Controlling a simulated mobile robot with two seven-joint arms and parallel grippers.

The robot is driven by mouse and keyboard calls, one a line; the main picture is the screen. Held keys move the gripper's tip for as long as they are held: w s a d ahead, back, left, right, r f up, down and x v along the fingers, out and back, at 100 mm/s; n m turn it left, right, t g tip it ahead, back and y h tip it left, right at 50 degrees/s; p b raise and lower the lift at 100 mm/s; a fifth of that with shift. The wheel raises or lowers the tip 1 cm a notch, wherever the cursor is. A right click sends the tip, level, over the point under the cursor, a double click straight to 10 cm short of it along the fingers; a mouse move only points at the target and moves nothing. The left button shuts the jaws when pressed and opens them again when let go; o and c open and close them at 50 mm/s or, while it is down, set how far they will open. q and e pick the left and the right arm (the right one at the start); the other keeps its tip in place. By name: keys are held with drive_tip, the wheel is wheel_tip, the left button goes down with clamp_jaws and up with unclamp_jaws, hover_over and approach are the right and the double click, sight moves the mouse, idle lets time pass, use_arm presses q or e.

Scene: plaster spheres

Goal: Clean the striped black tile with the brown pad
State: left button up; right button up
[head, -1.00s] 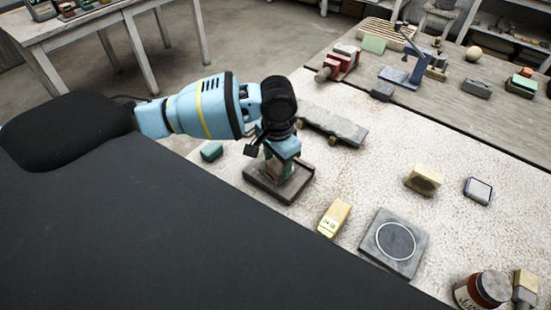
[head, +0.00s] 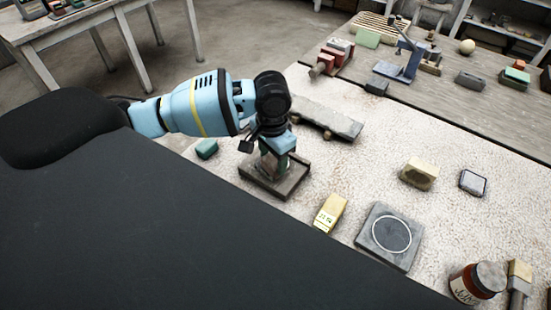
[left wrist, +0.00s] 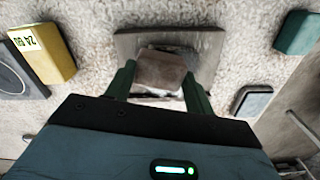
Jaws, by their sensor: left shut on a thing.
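The dark tile (head: 289,190) lies flat on the pale, speckled table top. In the left wrist view the tile (left wrist: 210,48) shows pale smears around the pad; I cannot make out clear stripes. My left gripper (head: 268,165) is over the tile, pointing down. In the left wrist view its green fingers (left wrist: 157,85) are shut on the brown pad (left wrist: 160,70). The pad is over the middle of the tile and seems to touch it. The gripper and pad hide part of the tile's face. My right gripper is in neither view.
A yellow block (head: 330,213) and a grey tile with a white circle (head: 388,236) lie to the right. A teal block (head: 207,148) is at the left, a long grey slab (head: 325,120) behind. A labelled jar (head: 476,282) stands at front right.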

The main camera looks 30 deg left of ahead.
use_arm(q)
drive_tip(key=shift+a+f, duration=0.1)
drive_tip(key=shift+w+a, duration=0.25)
drive_tip(key=shift+a, duration=0.55)
drive_tip(key=shift+d, duration=0.1)
drive_tip(key=shift+s+d+r, duration=0.25)
drive_tip(key=shift+d+r, duration=0.5)
drive_tip(key=shift+d, duration=0.05)
drive_tip(key=shift+w, duration=0.1)
drive_tip(key=shift+w+d, duration=0.15)
drive_tip(key=shift+w, duration=0.6)
drive_tip(key=shift+w+d, duration=0.1)
drive_tip(key=shift+w, duration=0.6)
